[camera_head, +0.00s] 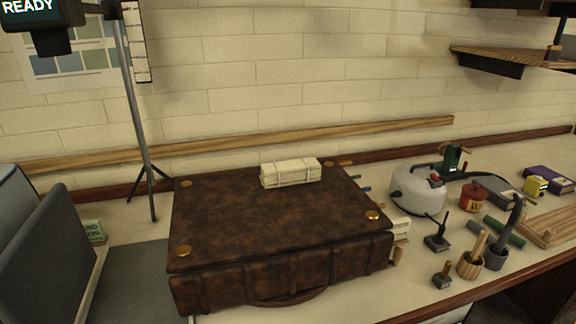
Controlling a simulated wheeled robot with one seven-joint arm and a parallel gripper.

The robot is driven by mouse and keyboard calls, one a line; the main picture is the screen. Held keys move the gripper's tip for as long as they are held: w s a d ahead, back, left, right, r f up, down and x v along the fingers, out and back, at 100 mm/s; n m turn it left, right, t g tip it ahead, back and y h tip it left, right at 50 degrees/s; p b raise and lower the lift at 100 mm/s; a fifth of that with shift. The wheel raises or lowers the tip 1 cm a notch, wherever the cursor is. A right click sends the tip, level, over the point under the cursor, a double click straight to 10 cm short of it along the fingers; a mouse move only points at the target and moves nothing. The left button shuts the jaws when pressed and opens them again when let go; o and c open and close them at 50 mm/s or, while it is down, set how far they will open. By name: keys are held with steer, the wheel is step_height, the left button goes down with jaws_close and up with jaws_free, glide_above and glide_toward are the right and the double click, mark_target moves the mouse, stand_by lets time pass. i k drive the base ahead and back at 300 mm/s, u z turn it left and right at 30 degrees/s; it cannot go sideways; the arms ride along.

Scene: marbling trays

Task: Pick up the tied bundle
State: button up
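The tied bundle (290,173) is a small cream-coloured oblong block with thin bands around it. It lies flat on the lid of a brown leather-like case (265,222), near the lid's back edge and right of its middle. Nothing touches the bundle from above. My gripper does not show in this view, so its opening and its distance from the bundle cannot be seen.
A tripod stand (140,130) rises behind the case at left. Right of the case stand a white kettle-like vessel (418,190), a red pot (472,197) and several small tools and cups. A wooden shelf (510,57) hangs at upper right. The case lid around the bundle is clear.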

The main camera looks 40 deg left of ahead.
mark_target(274, 175)
steer(key=u, duration=0.95)
steer(key=i, duration=0.9)
steer(key=u, duration=0.8)
